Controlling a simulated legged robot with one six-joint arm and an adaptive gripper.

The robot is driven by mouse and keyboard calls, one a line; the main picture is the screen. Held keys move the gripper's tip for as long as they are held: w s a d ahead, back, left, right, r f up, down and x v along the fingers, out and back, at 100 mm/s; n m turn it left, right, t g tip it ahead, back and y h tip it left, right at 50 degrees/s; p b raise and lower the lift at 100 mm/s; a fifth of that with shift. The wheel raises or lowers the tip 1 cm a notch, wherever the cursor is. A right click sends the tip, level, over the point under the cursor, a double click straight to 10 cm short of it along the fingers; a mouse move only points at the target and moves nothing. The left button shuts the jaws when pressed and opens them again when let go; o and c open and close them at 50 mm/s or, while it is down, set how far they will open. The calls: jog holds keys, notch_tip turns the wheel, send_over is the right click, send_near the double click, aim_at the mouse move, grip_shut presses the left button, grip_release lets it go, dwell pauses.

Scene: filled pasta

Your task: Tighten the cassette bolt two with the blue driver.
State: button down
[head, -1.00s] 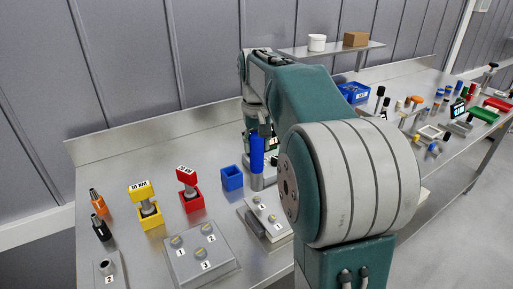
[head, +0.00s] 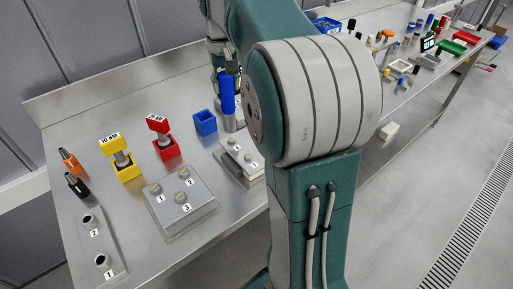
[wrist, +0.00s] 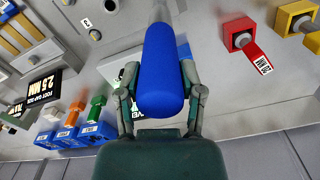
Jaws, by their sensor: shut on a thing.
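My gripper (wrist: 160,95) is shut on the handle of the blue driver (wrist: 160,65). The driver's grey shaft points away toward the top edge of the wrist view, where its tip is cut off. In the head view the blue driver (head: 227,93) stands roughly upright behind a small grey two-bolt block (head: 240,158), beside the empty blue holder (head: 205,122). My arm hides much of the gripper there. A numbered label and bolt (wrist: 95,34) show left of the shaft in the wrist view. I cannot tell whether the tip touches a bolt.
Yellow (head: 126,170) and red (head: 167,150) holders carry labelled tools. Orange (head: 69,160) and black (head: 76,185) tools lie left, near a plate with two round fittings (head: 97,250). More bins and parts crowd the far right bench.

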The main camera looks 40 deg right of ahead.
jog(key=shift+d, duration=0.1)
jog(key=s+d+r, duration=0.1)
jog(key=s+d, duration=0.3)
jog(key=d, duration=0.3)
jog(key=s+d+r, duration=0.1)
jog(key=s+d, duration=0.3)
jog(key=d, duration=0.4)
jog(key=shift+r, duration=0.25)
jog(key=shift+a+f, duration=0.1)
jog(key=shift+f, duration=3.6)
dwell(0.4)
jog(key=shift+r, duration=0.1)
jog(key=shift+r, duration=2.4)
